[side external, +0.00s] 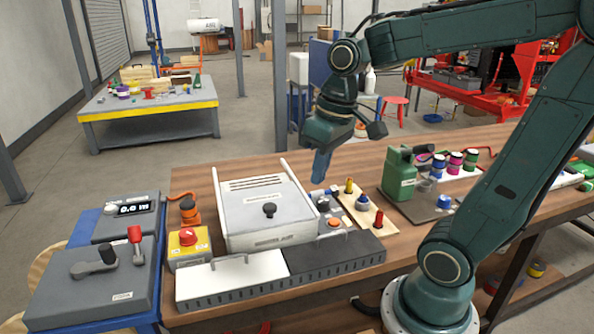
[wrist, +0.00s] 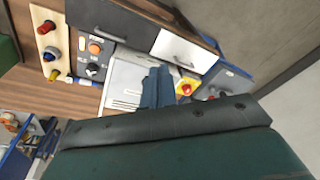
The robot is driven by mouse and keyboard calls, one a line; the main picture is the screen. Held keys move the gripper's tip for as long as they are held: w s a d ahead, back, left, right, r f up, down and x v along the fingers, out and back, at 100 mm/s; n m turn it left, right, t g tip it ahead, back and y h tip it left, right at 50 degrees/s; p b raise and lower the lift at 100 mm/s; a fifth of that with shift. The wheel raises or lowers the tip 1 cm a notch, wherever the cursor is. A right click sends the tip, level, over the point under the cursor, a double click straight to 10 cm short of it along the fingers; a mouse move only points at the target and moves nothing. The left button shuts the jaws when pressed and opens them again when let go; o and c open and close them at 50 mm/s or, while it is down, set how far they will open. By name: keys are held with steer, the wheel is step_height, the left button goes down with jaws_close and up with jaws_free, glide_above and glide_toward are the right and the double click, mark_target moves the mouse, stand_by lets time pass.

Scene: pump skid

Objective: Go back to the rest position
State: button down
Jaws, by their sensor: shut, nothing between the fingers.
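My gripper (side external: 321,165) points down above the wooden bench (side external: 210,183), just behind and right of the white-lidded box (side external: 262,212). Its blue fingers are together with nothing between them, and it appears clear of the objects around it. In the wrist view the shut fingers (wrist: 157,88) show in front of the white box lid (wrist: 124,78). The arm reaches in from the right.
A yellow emergency-stop box (side external: 188,247) and grey lever consoles (side external: 95,275) stand left.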

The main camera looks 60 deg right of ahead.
steer(key=s+a+r+n+t, duration=0.1)
steer(key=s+a+t, duration=0.2)
steer(key=s, duration=0.3)
steer(key=shift+s+a+h, duration=0.2)
steer(key=shift+s+h, duration=0.05)
steer(key=shift+h, duration=0.05)
